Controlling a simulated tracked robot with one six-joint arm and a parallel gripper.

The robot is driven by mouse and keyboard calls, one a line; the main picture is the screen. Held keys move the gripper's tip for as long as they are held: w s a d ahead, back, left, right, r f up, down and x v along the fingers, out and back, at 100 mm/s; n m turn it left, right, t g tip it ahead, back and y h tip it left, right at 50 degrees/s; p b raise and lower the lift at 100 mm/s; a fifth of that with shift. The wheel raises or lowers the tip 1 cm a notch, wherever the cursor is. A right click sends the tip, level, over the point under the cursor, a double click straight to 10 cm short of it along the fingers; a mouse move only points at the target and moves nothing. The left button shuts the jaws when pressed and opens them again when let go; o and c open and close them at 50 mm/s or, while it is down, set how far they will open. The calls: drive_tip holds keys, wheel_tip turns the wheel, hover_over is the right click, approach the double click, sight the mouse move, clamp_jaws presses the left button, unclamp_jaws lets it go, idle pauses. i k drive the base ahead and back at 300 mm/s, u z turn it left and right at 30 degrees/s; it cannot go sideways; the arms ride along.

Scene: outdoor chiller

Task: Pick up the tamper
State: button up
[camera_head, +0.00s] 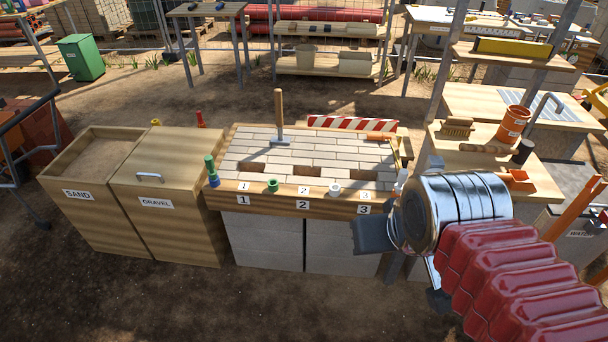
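The tamper (279,115) stands upright on the light paving bricks at the back of the middle bench. It has a tall wooden handle and a flat grey base plate. My gripper (434,287) is at the lower right, in front of the bench's right end and well apart from the tamper. The silver wrist and red ribbed sleeve of my arm hide most of it.
The brick bench (305,207) has dark gaps in its bricks and number labels 1, 2 and 3. A striped barrier (352,123) stands behind it. Sand (90,200) and gravel (170,205) bins stand left. A wooden shelf with a terracotta pot (513,124) is right. The front ground is clear.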

sight(280, 139)
drive_tip(key=u, duration=0.05)
drive_tip(key=i, duration=1.1)
drive_tip(key=u, duration=0.05)
